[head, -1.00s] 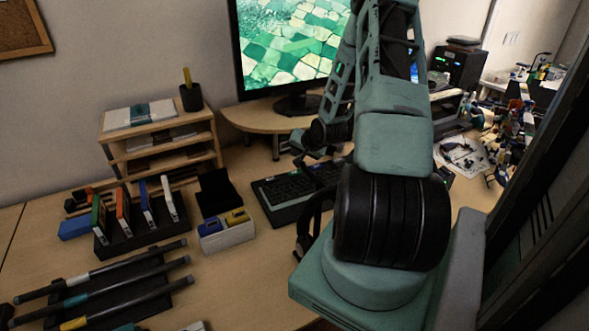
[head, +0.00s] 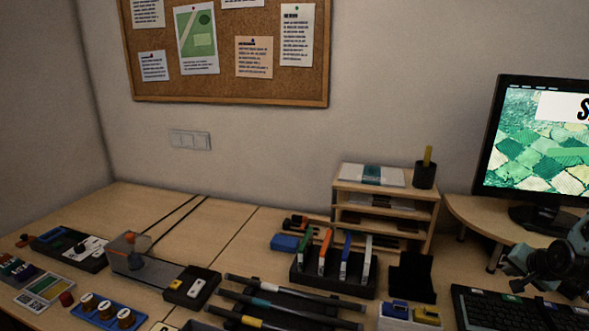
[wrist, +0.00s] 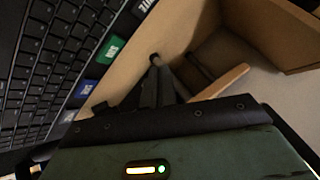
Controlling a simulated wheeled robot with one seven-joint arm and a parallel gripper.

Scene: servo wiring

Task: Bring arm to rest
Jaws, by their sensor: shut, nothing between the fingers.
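My gripper (wrist: 155,62) shows in the wrist view as dark fingers drawn together, with nothing between them. It points past the keyboard (wrist: 45,60) over a light wooden surface. In the head view, part of my teal and black arm end shows at the right edge, above the keyboard (head: 515,312) and in front of the monitor (head: 550,150). Most of the arm lies outside the head view. Whether the fingers touch anything is hard to tell, but they look free.
A wooden shelf (head: 385,215) with a pen cup (head: 425,172) stands left of the monitor. A black rack (head: 335,282) holds several upright coloured pieces. Dark rods (head: 290,305), a blue tray (head: 108,317) and small devices cover the front and left. The table's back left is mostly clear.

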